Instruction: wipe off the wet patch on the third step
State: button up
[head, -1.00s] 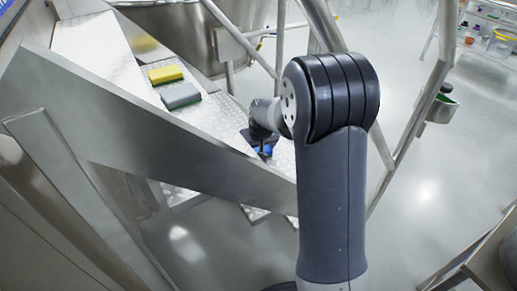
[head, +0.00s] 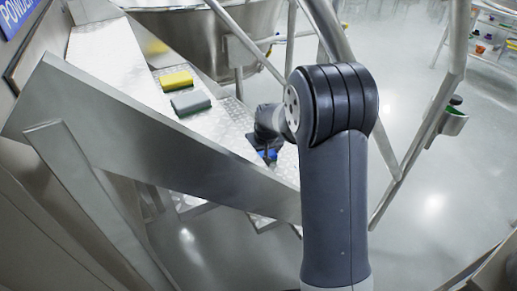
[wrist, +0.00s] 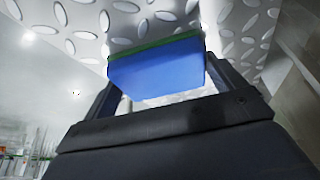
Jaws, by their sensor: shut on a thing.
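My gripper (head: 266,149) is shut on a blue sponge (wrist: 157,73) with a thin green layer on its far side. In the wrist view the sponge sits between the two fingers, its green side toward a studded metal step (wrist: 75,35). I cannot tell whether it touches the step. In the head view the blue sponge (head: 268,156) shows partly below my gripper, over a lower tread (head: 236,122) of the metal stairs. My arm hides part of that tread. I cannot make out a wet patch in either view.
A yellow sponge (head: 176,80) and a grey sponge (head: 190,103) with a green underside lie on a tread above. A broad metal stringer (head: 170,145) edges the near side. Metal handrails (head: 425,120) run on the right, with a small holder (head: 453,121). Open floor lies beyond.

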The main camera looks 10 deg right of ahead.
jog(key=shift+s+d+r, duration=0.1)
jog(key=shift+s+d, duration=0.2)
jog(key=shift+s, duration=0.6)
jog(key=shift+s+d+b, duration=0.25)
jog(key=shift+s+d, duration=0.05)
jog(key=shift+s, duration=0.65)
jog(key=shift+s+d+b, duration=0.25)
jog(key=shift+s+d, duration=0.05)
jog(key=shift+s, duration=0.6)
jog(key=shift+r+p, duration=2.3)
jog(key=shift+r, duration=0.65)
notch_tip(320, 180, up, 3)
jog(key=shift+p, duration=1.2)
